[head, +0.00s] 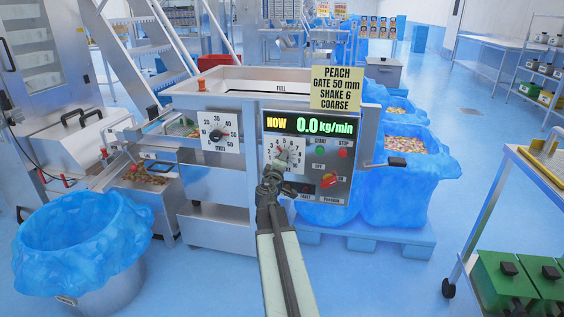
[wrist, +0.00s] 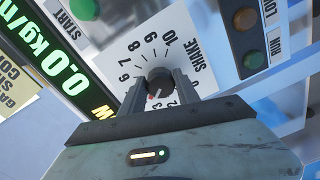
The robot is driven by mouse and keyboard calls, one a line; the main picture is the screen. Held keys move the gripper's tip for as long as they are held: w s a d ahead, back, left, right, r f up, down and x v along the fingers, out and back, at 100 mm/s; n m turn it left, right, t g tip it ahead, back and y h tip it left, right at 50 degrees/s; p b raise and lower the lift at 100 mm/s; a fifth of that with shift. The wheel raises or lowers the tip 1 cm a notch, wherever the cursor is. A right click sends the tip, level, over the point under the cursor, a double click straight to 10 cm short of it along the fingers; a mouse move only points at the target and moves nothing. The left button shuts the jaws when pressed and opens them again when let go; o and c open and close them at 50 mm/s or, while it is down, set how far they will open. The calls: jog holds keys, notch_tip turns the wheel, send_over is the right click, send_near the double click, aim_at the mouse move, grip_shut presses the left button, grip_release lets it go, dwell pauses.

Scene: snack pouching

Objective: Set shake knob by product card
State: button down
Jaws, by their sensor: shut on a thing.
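The shake knob (wrist: 159,79) is a dark round knob with a red pointer mark, in the middle of a white dial (wrist: 195,72). The pointer faces down near the 3, lower than the 6; its exact reading is partly hidden by my fingers. My gripper (wrist: 158,88) is shut on the knob, one finger on each side. In the head view my gripper (head: 279,168) reaches the control panel and covers much of the dial (head: 294,149). The yellow product card (head: 336,88) reads PEACH, GATE 50 mm, SHAKE 6, COARSE.
The panel display (head: 311,126) shows 0.0 kg/min. A green start button (head: 320,151), a red stop button (head: 343,153) and a red-and-yellow switch (head: 329,181) are close by. A separate mm dial (head: 216,134) sits to the left. Blue-lined bins (head: 410,176) stand right.

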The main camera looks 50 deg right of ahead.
jog(key=m, duration=1.2)
jog(key=shift+s+f, duration=0.1)
jog(key=shift+m, duration=0.3)
dwell(0.3)
jog(key=c, duration=0.9)
grip_release()
